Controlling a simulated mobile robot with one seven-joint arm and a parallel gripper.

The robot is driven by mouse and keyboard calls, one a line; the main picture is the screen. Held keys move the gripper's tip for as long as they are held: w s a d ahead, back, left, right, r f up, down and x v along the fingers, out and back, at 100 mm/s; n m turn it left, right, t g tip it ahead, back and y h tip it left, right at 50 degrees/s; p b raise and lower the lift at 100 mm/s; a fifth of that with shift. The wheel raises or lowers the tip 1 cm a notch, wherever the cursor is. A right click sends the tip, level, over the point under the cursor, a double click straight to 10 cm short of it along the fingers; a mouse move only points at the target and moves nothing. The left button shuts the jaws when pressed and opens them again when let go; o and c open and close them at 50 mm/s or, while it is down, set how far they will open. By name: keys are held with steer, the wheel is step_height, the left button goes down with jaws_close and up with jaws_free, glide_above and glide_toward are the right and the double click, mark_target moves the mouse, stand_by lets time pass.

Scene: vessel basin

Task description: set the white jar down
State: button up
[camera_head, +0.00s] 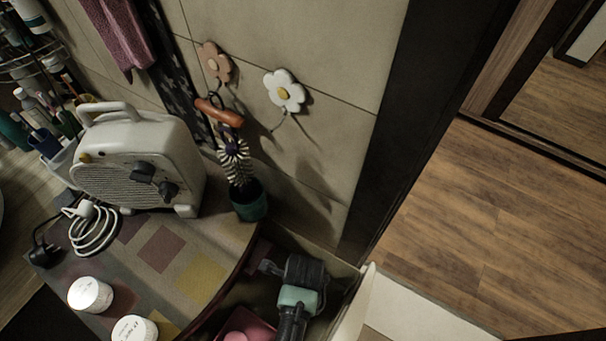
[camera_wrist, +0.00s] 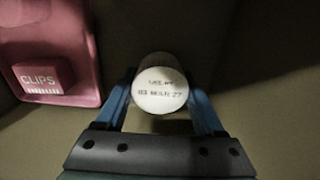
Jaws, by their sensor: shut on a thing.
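The white jar (camera_wrist: 160,92) is a small round pot, seen from above in the wrist view, with dark date print on its pale lid. My gripper (camera_wrist: 160,84) has its blue fingers closed on the jar's two sides. A dull brown surface lies beyond it; I cannot tell whether the jar's base touches it. I cannot make out this held jar in the head view. Two other white jars, one farther back (camera_head: 90,294) and one nearer (camera_head: 135,328), stand upright on the patterned top (camera_head: 200,245).
A pink tray (camera_wrist: 88,88) with a pink clips box (camera_wrist: 42,77) lies left of the jar. A white heater (camera_head: 135,165), coiled cable (camera_head: 93,232) and brush holder (camera_head: 248,202) stand on the top.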

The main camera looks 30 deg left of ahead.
steer(key=shift+f, duration=1)
steer(key=shift+f, duration=0.1)
steer(key=o, duration=1.4)
step_height(320, 180, up, 12)
steer(key=shift+r+p, duration=0.15)
steer(key=shift+p, duration=0.35)
